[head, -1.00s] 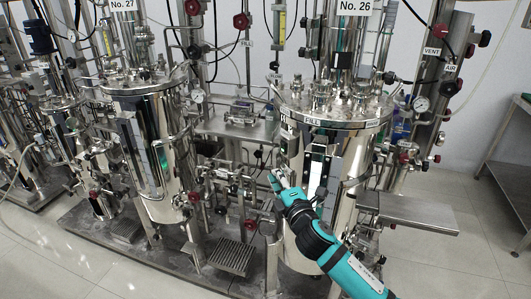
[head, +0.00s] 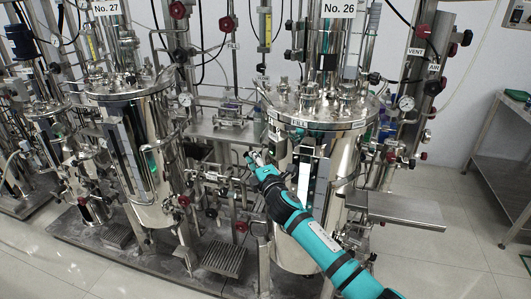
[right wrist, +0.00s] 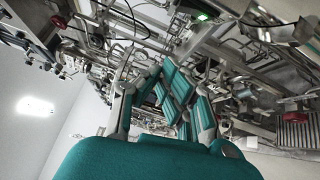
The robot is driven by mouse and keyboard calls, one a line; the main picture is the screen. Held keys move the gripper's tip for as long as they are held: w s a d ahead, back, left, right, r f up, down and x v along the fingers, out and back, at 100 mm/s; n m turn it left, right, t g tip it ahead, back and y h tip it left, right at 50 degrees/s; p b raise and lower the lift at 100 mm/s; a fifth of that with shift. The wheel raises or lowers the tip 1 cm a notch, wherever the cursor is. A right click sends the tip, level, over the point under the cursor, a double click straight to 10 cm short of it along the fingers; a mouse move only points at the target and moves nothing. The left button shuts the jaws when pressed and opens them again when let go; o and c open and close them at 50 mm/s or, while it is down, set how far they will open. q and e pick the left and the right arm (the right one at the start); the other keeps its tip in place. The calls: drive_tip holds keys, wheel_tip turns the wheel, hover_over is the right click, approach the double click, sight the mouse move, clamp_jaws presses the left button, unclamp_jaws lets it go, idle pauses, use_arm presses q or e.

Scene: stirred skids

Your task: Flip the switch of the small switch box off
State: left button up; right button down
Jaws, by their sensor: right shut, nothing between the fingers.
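My right gripper (head: 254,160) is shut and empty, to the left of the steel vessel (head: 318,215) under the No. 26 sign. Its teal and grey fingers fill the middle of the right wrist view (right wrist: 182,92). A small box with a green lit patch (right wrist: 204,15) shows at the top of the right wrist view, apart from the fingers; it may be the switch box. A small grey box (head: 278,143) is on the vessel's upper left side in the head view, above and right of the fingertips. I cannot make out a switch lever's position. My left gripper is not in view.
A second steel vessel (head: 140,160) stands at the left under No. 27. Pipes and red valve knobs (head: 211,213) crowd the gap between the vessels. A steel shelf (head: 405,210) juts out at the right. The tiled floor in front is partly free.

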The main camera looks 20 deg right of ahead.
sight(271, 149)
drive_tip(key=shift+w+d+r+p, duration=0.1)
drive_tip(key=shift+w+d+p, duration=0.1)
drive_tip(key=shift+d, duration=0.45)
drive_tip(key=shift+w+d+r+p, duration=0.1)
drive_tip(key=shift+w+d+p, duration=0.1)
drive_tip(key=shift+d, duration=0.4)
drive_tip(key=shift+w+d+r+p, duration=0.1)
drive_tip(key=shift+w+d+p, duration=0.1)
drive_tip(key=shift+d, duration=0.45)
drive_tip(key=shift+d+r+m+p, duration=0.2)
drive_tip(key=shift+d+m+p, duration=0.2)
drive_tip(key=shift+m+p, duration=0.25)
drive_tip(key=shift+w, duration=0.1)
